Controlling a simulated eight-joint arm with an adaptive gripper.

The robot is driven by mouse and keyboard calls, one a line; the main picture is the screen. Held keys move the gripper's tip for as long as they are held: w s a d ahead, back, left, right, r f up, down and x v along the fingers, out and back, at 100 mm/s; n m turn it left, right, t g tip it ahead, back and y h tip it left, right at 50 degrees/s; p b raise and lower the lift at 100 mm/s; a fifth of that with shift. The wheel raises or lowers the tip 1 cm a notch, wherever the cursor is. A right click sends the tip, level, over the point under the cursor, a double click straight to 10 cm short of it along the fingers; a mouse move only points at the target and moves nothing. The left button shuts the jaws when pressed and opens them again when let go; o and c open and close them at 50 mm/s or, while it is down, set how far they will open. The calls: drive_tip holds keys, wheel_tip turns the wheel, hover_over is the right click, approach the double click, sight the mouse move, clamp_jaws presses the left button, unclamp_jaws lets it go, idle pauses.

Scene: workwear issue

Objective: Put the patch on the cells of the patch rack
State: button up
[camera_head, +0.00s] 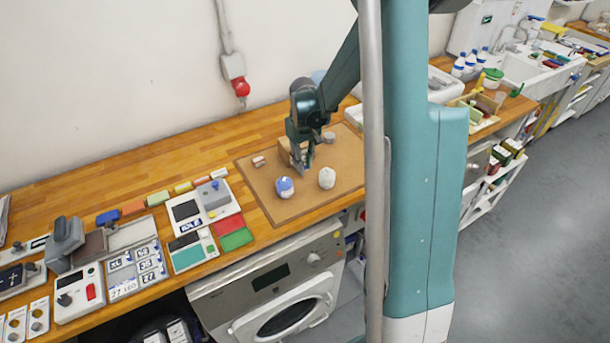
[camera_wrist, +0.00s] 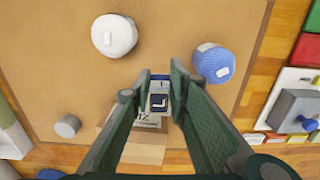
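A small dark blue patch marked "L" (camera_wrist: 159,101) shows between my fingertips in the wrist view. My gripper (camera_head: 303,168) points down at the brown board, in front of a light wooden block. In the wrist view my gripper (camera_wrist: 158,88) has its fingertips close together, one on each side of the patch; whether they press on it is unclear. The patch cannot be made out in the head view. A grey rack of cells with lettered and numbered labels (camera_head: 137,266), likely the patch rack, lies at the left of the worktop.
A blue rounded cap (camera_head: 285,187) and a white one (camera_head: 327,178) sit on the brown board (camera_head: 262,202). A grey cylinder (camera_wrist: 67,126) is nearby. Devices, including a white panel (camera_head: 199,206), and red and green blocks (camera_head: 235,238) lie between board and rack.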

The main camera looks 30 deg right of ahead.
sight(304, 183)
drive_tip(key=shift+f, duration=1.15)
drive_tip(key=shift+f, duration=0.1)
drive_tip(key=shift+f, duration=2)
drive_tip(key=shift+f, duration=0.1)
drive_tip(key=o, duration=0.6)
drive_tip(key=shift+r, duration=6.15)
